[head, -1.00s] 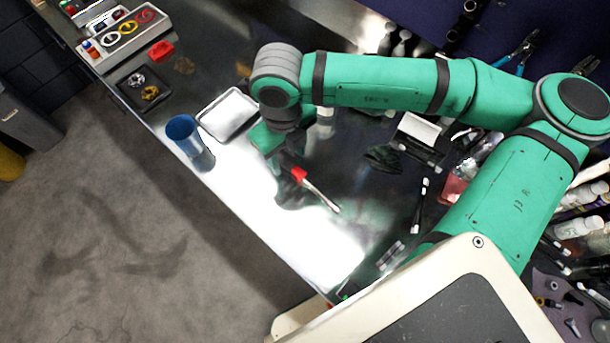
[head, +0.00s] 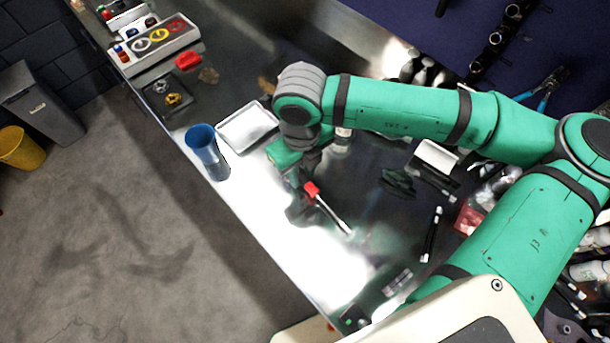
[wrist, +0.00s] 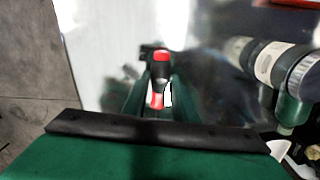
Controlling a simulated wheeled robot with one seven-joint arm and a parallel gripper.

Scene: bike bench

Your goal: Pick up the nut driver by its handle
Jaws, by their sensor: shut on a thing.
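The nut driver shows a red handle (head: 311,188) and a thin shaft with a pale tip (head: 346,229) slanting down to the right in the head view. My gripper (head: 302,181) is at the handle, pointing down over the bench. In the wrist view the red and black handle (wrist: 161,58) sits between the dark green fingers (wrist: 158,92), which are shut on it. The shaft is not clear there. I cannot tell whether the tool touches the bench or is a little above it.
A blue cup (head: 207,152) and a pale tray (head: 246,126) stand left of my gripper. A white box (head: 436,155), a black-and-white tool (head: 432,234) and bottles lie to the right. The bright bench front (head: 305,260) is clear.

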